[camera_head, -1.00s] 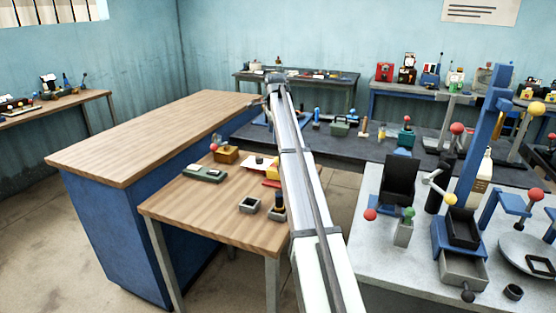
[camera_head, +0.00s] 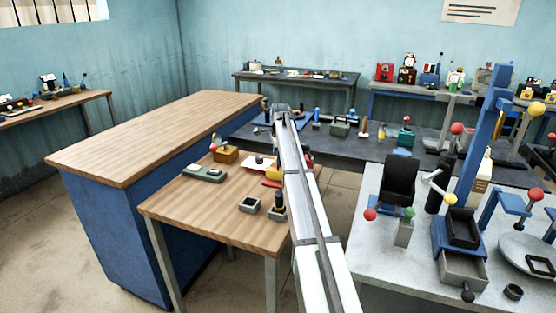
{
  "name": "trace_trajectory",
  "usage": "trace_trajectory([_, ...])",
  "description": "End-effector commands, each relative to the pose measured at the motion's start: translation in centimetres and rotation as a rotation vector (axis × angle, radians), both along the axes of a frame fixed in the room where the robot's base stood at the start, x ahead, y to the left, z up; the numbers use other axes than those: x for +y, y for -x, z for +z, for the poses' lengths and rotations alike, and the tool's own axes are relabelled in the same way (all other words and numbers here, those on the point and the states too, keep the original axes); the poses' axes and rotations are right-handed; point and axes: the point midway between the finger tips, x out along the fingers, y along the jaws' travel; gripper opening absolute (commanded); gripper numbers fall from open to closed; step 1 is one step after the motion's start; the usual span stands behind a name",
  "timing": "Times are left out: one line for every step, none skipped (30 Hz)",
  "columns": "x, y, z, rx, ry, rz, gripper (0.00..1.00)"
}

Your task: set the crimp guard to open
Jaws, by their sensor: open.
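I cannot tell for sure which part is the crimp guard. On the grey bench at the right stands a blue upright press (camera_head: 478,150) with ball-ended levers and a dark open box (camera_head: 462,228) at its foot. Left of it, a black panel (camera_head: 400,182) stands upright, with a red knob (camera_head: 370,214) and a green knob (camera_head: 409,213) near its base. My pale arm rises from the bottom edge to a dark joint near the picture's middle. My gripper does not show clearly; the arm hides whatever lies behind it.
A low wooden table (camera_head: 190,225) holds a green box (camera_head: 204,174), an orange-brown box (camera_head: 227,154) and a small grey tray (camera_head: 249,205). A long blue-sided counter (camera_head: 110,220) with a bare wooden top stands left. A dark bench (camera_head: 345,146) behind carries several small objects.

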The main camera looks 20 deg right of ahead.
Motion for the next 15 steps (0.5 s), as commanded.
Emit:
trace_trajectory([0.0, -0.1, -0.5, 0.000, 0.000, 0.000, 0.64])
trace_trajectory([0.0, -0.2, -0.8, 0.000, 0.000, 0.000, 0.64])
trace_trajectory([0.0, -0.2, -1.1, -0.001, 0.000, 0.000, 0.64])
trace_trajectory([0.0, -0.3, -1.3, -0.001, 0.000, 0.000, 0.64])
trace_trajectory([-0.1, -0.3, -1.4, -0.001, 0.000, 0.000, 0.64])
trace_trajectory([-0.1, -0.3, -1.6, -0.001, 0.000, 0.000, 0.64])
trace_trajectory([-0.1, -0.4, -1.7, -0.001, 0.000, 0.000, 0.64])
trace_trajectory([-0.1, -0.4, -1.8, -0.001, 0.000, 0.000, 0.64])
trace_trajectory([-0.1, -0.4, -1.9, -0.001, 0.000, 0.000, 0.64])
trace_trajectory([-0.1, -0.4, -1.9, -0.001, 0.000, 0.000, 0.64])
trace_trajectory([-0.1, -0.4, -1.9, -0.001, 0.000, 0.000, 0.64])
trace_trajectory([-0.1, -0.4, -1.9, -0.001, 0.000, 0.000, 0.64])
trace_trajectory([-0.1, -0.4, -1.9, -0.001, 0.000, 0.000, 0.64])
trace_trajectory([-0.1, -0.4, -1.9, -0.001, 0.000, 0.000, 0.64])
trace_trajectory([-0.1, -0.4, -1.9, -0.001, 0.000, 0.000, 0.64])
